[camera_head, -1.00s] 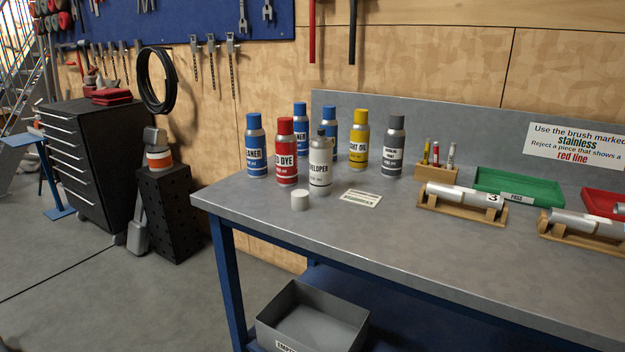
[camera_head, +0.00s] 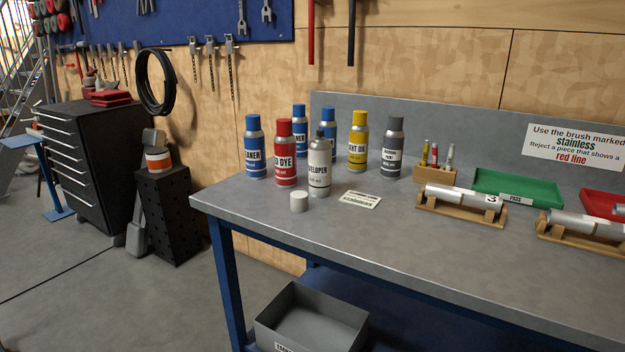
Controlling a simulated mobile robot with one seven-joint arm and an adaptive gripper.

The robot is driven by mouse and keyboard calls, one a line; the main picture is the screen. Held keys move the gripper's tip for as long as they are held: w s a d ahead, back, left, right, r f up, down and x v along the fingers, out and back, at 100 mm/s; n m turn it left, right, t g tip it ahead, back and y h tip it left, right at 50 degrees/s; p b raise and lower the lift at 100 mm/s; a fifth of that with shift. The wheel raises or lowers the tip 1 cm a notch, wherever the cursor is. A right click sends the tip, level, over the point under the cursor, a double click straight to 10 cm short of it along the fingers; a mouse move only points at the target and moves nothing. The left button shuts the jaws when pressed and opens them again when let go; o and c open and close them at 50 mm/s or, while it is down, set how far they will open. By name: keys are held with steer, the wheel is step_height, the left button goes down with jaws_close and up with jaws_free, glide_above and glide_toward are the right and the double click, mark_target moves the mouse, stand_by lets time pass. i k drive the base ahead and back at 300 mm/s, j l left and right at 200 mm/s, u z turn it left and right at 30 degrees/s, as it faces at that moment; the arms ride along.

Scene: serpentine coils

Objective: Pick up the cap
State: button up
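A small white cap (camera_head: 299,202) stands on the grey workbench (camera_head: 400,235), near its left front part. It is just in front of the developer can (camera_head: 319,168), which is pale grey and shows a bare nozzle on top. The red dye can (camera_head: 286,155) stands behind the cap to the left. A small printed card (camera_head: 360,200) lies flat to the right of the cap. My gripper is not in view.
Several other spray cans, including a blue one (camera_head: 255,150) and a yellow one (camera_head: 358,142), stand behind. To the right are a wooden cradle with a metal tube (camera_head: 460,196) and a green tray (camera_head: 520,184). An open grey bin (camera_head: 310,318) sits below. The bench front is clear.

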mark_target(299, 199)
steer(key=i+l, duration=0.1)
steer(key=l, duration=0.45)
steer(key=i+l, duration=0.1)
steer(key=l, duration=0.45)
steer(key=l+u, duration=0.3)
steer(key=u, duration=0.15)
steer(key=l+u, duration=0.3)
steer(key=u, duration=1.1)
steer(key=i+l, duration=0.85)
